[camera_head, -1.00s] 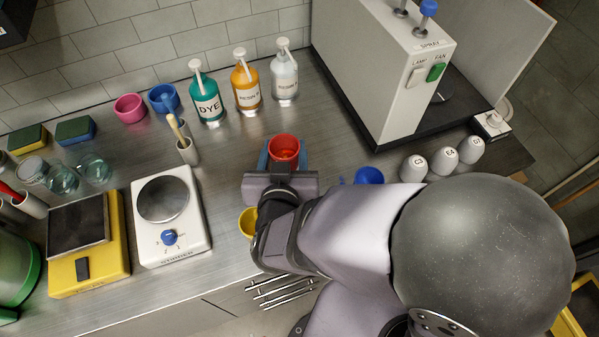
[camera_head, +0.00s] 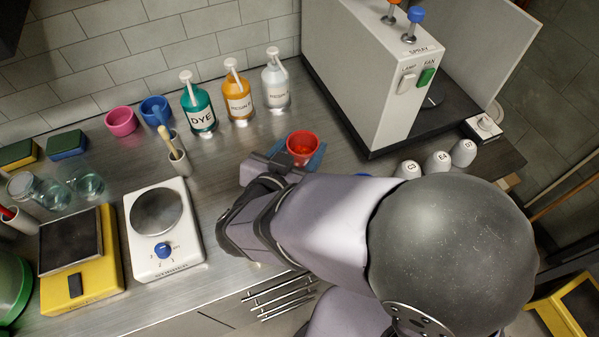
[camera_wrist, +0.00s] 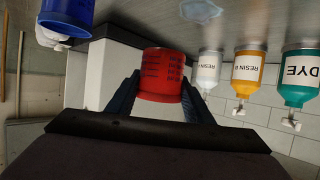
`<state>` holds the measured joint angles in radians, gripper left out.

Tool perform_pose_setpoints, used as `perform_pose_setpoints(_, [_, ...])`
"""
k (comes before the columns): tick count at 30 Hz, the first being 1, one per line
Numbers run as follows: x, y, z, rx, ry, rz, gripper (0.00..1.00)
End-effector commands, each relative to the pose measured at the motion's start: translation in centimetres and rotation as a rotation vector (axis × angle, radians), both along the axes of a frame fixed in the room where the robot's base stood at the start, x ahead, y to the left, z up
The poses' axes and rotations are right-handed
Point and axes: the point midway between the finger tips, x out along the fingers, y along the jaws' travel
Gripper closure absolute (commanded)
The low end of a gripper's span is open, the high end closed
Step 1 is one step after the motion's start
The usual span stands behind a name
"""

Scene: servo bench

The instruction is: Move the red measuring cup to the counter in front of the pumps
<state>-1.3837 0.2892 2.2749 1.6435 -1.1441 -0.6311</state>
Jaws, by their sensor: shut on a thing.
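The red measuring cup (camera_head: 302,146) is between the blue fingers of my gripper (camera_head: 304,158), with its open top visible in the head view. In the wrist view the cup (camera_wrist: 161,75) shows dark printed marks, and my gripper (camera_wrist: 160,98) is shut on its sides. Whether its base touches the counter (camera_head: 240,152) is hard to tell. The three pump bottles stand along the back wall: teal DYE (camera_head: 198,108), orange resin (camera_head: 237,98) and clear (camera_head: 276,88). The cup is in front of the clear one, slightly to its right.
The grey spray box (camera_head: 375,75) stands right of the cup. A white stirrer plate (camera_head: 185,240), a beige holder (camera_head: 178,160), pink (camera_head: 121,121) and blue (camera_head: 152,107) cups are at left. White numbered cups (camera_head: 437,162) are at right. Bare counter lies before the bottles.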

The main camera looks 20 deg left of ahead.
Motion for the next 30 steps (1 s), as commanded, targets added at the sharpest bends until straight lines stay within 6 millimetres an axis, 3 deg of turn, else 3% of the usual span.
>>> perform_pose_setpoints(6, [0.0,0.0,-2.8,-0.003,-0.001,0.001,0.81])
perform_pose_setpoints(14, [0.0,0.0,-3.4,-0.001,-0.001,0.001,0.81])
perform_pose_setpoints(24, [0.0,0.0,-6.9,-0.001,0.0,0.002,0.81])
perform_pose_setpoints(30, [0.0,0.1,-7.4,0.002,-0.001,0.001,0.81])
